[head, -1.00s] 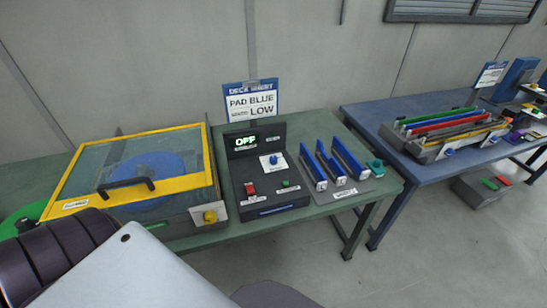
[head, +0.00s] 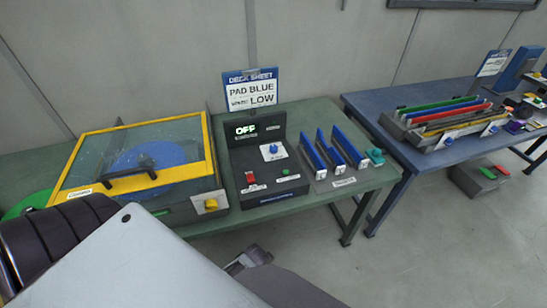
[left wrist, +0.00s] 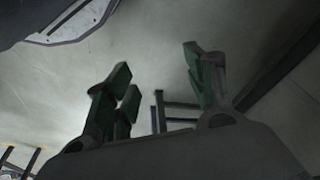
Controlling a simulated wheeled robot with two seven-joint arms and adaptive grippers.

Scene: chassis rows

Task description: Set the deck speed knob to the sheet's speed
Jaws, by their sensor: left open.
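The deck sheet (head: 251,90) stands behind the green bench and reads PAD BLUE, speed LOW. In front of it is the dark control box (head: 270,200), whose display (head: 246,131) reads OFF. The blue speed knob (head: 273,149) sits on a white plate on the box; its exact pointer setting is too small to read. In the left wrist view my left gripper (left wrist: 158,82) is open and empty, with floor and table legs beyond it. In the head view, grey parts of my arm cover the lower left, well short of the knob. My right gripper is not in view.
The box also has a red switch (head: 250,177) and a green button (head: 285,171). Left of it is a yellow-framed clear lid (head: 208,150) over a blue disc. Right is a rack of blue pads (head: 335,152). A blue table (head: 365,105) stands further right.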

